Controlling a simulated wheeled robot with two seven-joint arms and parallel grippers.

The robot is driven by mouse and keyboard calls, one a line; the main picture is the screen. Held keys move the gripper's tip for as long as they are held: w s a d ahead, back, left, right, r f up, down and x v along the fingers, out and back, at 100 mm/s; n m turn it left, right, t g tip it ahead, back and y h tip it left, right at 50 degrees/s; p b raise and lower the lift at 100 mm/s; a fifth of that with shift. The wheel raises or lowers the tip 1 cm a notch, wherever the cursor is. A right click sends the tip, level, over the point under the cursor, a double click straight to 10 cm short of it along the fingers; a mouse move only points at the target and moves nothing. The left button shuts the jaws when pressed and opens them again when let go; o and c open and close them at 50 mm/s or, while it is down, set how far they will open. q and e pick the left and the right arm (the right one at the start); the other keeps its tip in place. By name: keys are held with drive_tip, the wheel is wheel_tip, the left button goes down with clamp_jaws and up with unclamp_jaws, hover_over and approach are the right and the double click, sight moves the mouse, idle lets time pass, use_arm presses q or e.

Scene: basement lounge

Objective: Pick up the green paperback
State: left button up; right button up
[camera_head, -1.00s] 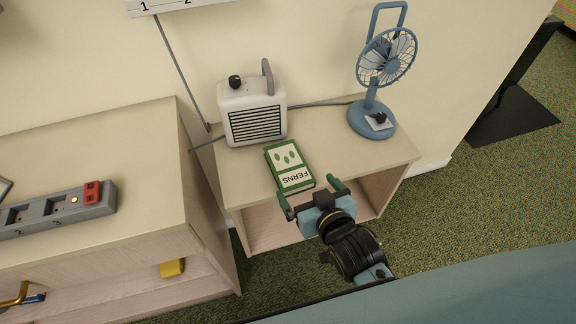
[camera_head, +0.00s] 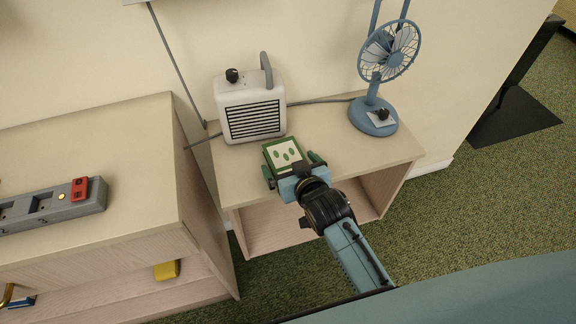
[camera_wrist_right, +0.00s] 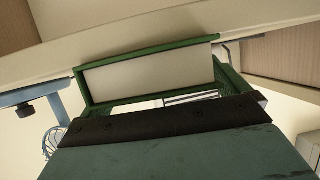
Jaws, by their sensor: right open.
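The green paperback (camera_head: 283,153) lies flat on the top of the low shelf unit (camera_head: 350,151), with a pale panel of green leaf shapes showing on its cover. My right gripper (camera_head: 292,168) is open at the book's near end, one finger toward each side, and hides the title part. In the right wrist view the book (camera_wrist_right: 150,75) shows its white page edge between green covers, close in front of the gripper. I cannot tell whether the fingers touch it. My left gripper is out of view.
A white heater (camera_head: 251,112) stands just behind the book. A blue fan (camera_head: 377,118) stands on the right of the same top. A power strip with a red switch (camera_head: 80,188) lies on the cabinet at left. Bare top lies right of the book.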

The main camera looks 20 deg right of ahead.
drive_tip(key=shift+w, duration=0.1)
drive_tip(key=c, duration=1)
drive_tip(key=shift+c, duration=0.2)
